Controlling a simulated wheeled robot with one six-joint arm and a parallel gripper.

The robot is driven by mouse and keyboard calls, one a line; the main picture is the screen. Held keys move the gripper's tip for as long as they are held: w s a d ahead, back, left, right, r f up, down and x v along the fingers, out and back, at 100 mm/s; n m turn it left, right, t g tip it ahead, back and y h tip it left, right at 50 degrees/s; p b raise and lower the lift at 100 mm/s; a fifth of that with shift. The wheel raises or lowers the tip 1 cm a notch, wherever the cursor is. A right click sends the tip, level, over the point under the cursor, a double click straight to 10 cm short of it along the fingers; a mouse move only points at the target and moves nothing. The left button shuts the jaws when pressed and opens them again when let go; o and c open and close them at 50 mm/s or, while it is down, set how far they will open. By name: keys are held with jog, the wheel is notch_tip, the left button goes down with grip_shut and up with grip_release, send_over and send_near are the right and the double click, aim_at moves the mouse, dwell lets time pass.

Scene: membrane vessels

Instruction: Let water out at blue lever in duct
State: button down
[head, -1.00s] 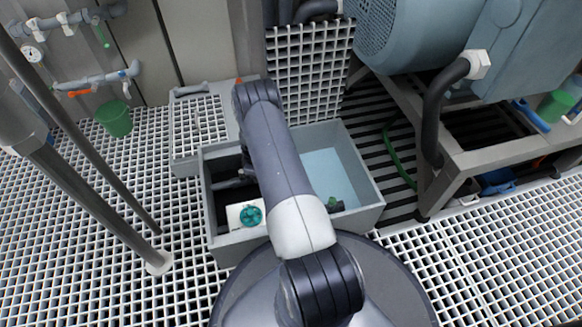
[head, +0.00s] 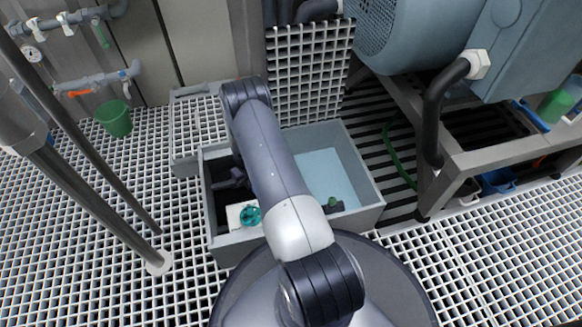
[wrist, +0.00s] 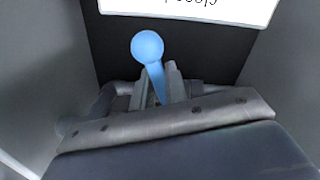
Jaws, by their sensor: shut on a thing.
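The blue lever (wrist: 150,52), with a round ball knob, stands in the middle of the wrist view. My gripper (wrist: 158,90) has a finger on either side of the lever's stem and is shut on it, below the knob. The lever's lower end is hidden by the gripper. In the head view, my gripper (head: 232,178) is down in the dark left part of the open grey duct (head: 222,240). The lever cannot be made out there.
A white label (wrist: 190,8) with upside-down lettering is beyond the lever. Grey walls stand close on both sides. In the head view, a teal handwheel (head: 250,216) on a white plate and pale water (head: 325,175) are in the duct. A green bucket (head: 115,119) stands left.

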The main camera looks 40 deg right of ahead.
jog(key=shift+w+a+m, duration=0.1)
jog(key=shift+a+m, duration=0.55)
jog(key=shift+m, duration=0.55)
jog(key=shift+w+a+m, duration=0.1)
jog(key=shift+a+m, duration=0.5)
jog(key=shift+m, duration=0.6)
jog(key=c, duration=1.4)
grip_release()
jog(key=shift+a, duration=0.1)
jog(key=shift+r, duration=0.1)
notch_tip(320, 180, up, 11)
jog(key=p, duration=0.4)
jog(key=shift+f+p, duration=0.2)
jog(key=shift+p, duration=0.15)
notch_tip(320, 180, down, 11)
jog(key=b, duration=0.5)
jog(key=shift+s+d+r+n, duration=0.1)
jog(key=shift+d+n, duration=0.55)
jog(key=shift+n, duration=0.45)
